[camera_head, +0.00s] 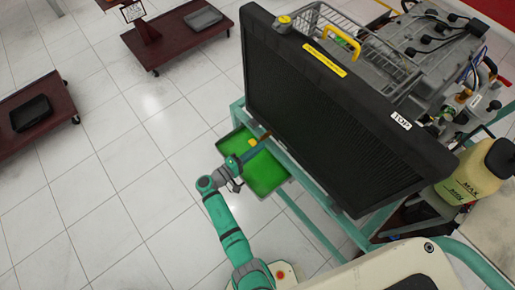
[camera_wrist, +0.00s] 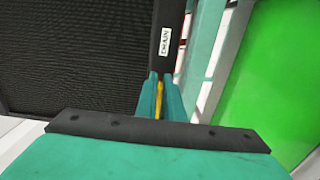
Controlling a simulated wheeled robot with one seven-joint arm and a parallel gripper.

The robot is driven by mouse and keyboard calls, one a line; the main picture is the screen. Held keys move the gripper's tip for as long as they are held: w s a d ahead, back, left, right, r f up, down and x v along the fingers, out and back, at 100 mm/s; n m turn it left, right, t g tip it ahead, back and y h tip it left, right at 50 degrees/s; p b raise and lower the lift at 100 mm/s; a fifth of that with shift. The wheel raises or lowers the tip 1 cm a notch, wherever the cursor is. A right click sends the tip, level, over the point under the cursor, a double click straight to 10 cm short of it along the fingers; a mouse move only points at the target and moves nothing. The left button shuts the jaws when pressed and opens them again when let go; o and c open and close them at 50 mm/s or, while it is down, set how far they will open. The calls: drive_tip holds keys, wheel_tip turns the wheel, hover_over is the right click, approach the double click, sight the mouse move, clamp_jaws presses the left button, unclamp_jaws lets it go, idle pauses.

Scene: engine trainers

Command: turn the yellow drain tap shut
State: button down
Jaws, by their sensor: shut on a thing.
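The yellow drain tap (camera_wrist: 159,98) shows as a narrow yellow strip between my fingers in the wrist view, just below a white DRAIN label (camera_wrist: 165,41) on the radiator's dark edge. My gripper (camera_wrist: 160,85) is shut on the tap, with a teal finger on each side; the fingers hide most of it, so I cannot tell its angle. In the head view my gripper (camera_head: 262,141) reaches to the lower left edge of the big black radiator (camera_head: 335,110). The tap cannot be made out clearly there.
A green-bottomed tray (camera_head: 264,174) lies below my gripper; it fills the right of the wrist view (camera_wrist: 275,80). A teal frame (camera_head: 310,212) carries the radiator and engine. A yellowish MAX tank (camera_head: 475,175) stands right. Dark red carts (camera_head: 150,45) stand far left; the tiled floor between is clear.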

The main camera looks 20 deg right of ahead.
drive_tip(key=shift+d, duration=0.1)
drive_tip(key=c, duration=1.9)
unclamp_jaws()
drive_tip(key=shift+o, duration=0.2)
drive_tip(key=shift+s+a, duration=0.15)
drive_tip(key=shift+a, duration=0.45)
drive_tip(key=v, duration=0.9)
drive_tip(key=shift+s+a, duration=0.2)
drive_tip(key=shift+a, duration=0.05)
